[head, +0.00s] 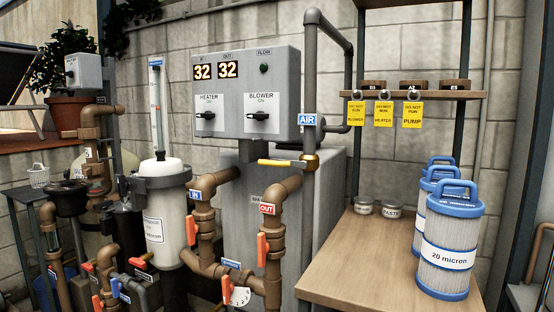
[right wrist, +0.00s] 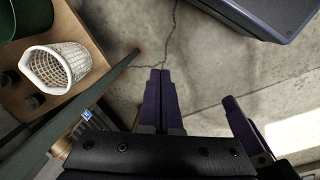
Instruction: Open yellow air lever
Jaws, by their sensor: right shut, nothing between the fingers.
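The yellow air lever (head: 284,163) is in the head view, below the AIR label (head: 307,120). It lies roughly level, pointing left from the brass valve (head: 310,160), crosswise to the upright grey pipe (head: 310,62). No gripper is near it in the head view. My right gripper (right wrist: 161,74) shows in the right wrist view, its dark purple fingers together with nothing between them. The lever is not in the right wrist view. My left gripper is in neither view.
A grey control box (head: 247,95) hangs left of the AIR pipe. Brown pipes with orange handles stand below left. A wooden bench (head: 345,270) with blue-and-white filters is at right. The right wrist view shows a white basket (right wrist: 52,68) on a table and open concrete floor.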

